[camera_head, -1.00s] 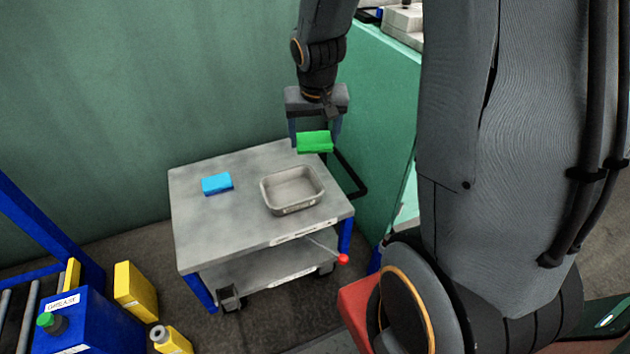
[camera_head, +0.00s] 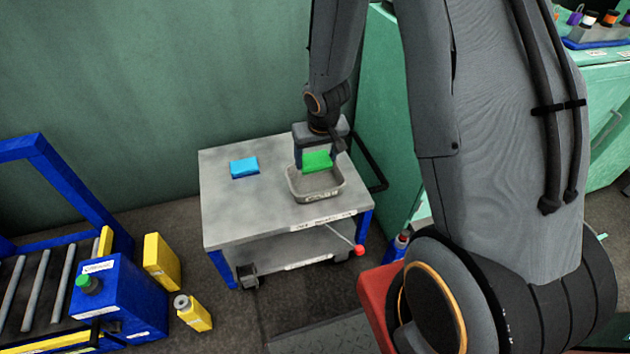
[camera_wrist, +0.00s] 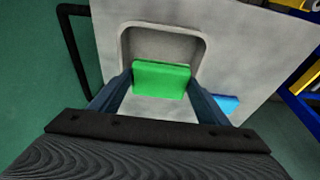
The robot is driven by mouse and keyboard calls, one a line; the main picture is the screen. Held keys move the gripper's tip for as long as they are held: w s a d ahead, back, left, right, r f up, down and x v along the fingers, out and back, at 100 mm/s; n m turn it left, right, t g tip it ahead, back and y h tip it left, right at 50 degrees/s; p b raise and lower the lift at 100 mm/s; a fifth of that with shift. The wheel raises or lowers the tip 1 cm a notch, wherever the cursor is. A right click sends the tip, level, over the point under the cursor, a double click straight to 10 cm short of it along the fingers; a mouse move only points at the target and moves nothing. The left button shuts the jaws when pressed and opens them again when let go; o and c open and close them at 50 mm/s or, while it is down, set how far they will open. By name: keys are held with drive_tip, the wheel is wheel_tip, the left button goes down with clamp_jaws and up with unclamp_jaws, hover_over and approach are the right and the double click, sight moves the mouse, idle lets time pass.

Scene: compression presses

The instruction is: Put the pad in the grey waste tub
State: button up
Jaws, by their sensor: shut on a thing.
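The green pad (camera_head: 317,161) is held between the fingers of my gripper (camera_head: 316,165), which is shut on it. In the head view it is at the grey tub (camera_head: 322,196), over its far part. The tub stands on the grey cart top. In the wrist view the green pad (camera_wrist: 160,80) sits between both fingers, in front of the tub (camera_wrist: 165,32), hiding part of its inside. The tub's visible floor is bare. I cannot tell whether the pad's lower edge is below the rim.
A blue pad (camera_head: 244,167) lies on the cart top (camera_head: 235,215), left of the tub. A red-tipped lever (camera_head: 359,250) sticks out at the cart's front. Yellow containers (camera_head: 161,262) and a blue box (camera_head: 122,295) stand at lower left. A green cabinet (camera_head: 395,120) is at right.

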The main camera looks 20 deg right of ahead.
drive_tip(key=shift+f+b, duration=4.1)
drive_tip(key=shift+b, duration=0.9)
drive_tip(key=shift+f, duration=0.2)
drive_tip(key=o, duration=1)
drive_tip(key=shift+r, duration=0.1)
drive_tip(key=shift+o, duration=0.2)
drive_tip(key=shift+r, duration=0.1)
